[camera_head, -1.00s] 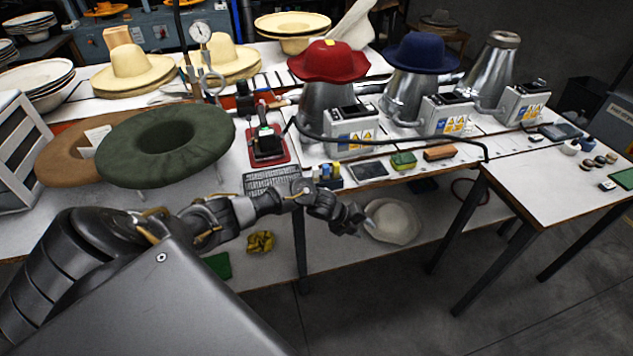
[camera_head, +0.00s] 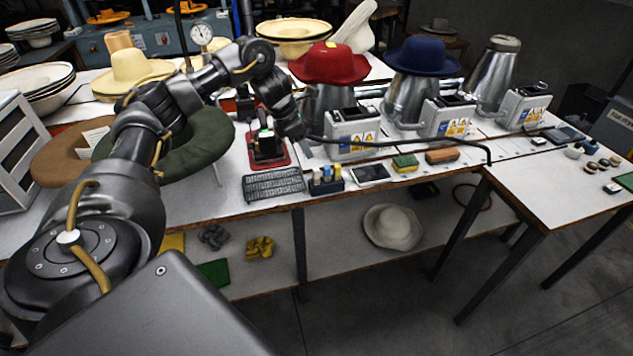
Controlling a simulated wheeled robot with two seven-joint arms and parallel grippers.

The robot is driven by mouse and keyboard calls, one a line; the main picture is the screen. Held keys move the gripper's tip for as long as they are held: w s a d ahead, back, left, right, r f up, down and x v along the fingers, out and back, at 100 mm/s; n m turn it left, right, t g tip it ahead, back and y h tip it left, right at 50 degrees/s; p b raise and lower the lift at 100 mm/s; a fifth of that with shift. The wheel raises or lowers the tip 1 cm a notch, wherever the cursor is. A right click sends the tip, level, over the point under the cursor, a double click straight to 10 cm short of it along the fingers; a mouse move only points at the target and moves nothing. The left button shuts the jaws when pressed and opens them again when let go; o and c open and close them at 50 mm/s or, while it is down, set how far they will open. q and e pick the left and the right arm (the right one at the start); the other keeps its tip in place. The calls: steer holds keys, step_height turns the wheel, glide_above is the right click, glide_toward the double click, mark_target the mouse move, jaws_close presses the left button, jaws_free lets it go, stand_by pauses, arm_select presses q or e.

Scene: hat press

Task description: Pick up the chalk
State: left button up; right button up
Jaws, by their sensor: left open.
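My left gripper (camera_head: 294,130) is open. It points down over the bench, just right of the small black device on the red base (camera_head: 268,160). It looks small and dark, and I cannot make out anything between its fingers. A small holder (camera_head: 327,187) with blue, yellow and pale upright pieces stands on the bench front edge, below and right of the gripper. I cannot tell for sure whether the chalk is among these pieces. My right gripper is out of view.
The red hat (camera_head: 330,64) sits on a metal cone behind. A black hose crosses the bench.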

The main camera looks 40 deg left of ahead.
mark_target(315, 170)
arm_select(q)
steer(key=shift+s+a+p+x, duration=0.15)
steer(key=shift+p+x, duration=0.35)
steer(key=shift+x, duration=1.7)
steer(key=shift+s+a+p+x, duration=0.15)
steer(key=shift+p+x, duration=0.3)
steer(key=shift+x, duration=1.75)
steer(key=shift+w+d+f, duration=0.1)
steer(key=shift+f, duration=0.35)
steer(key=shift+c, duration=0.4)
jaws_close()
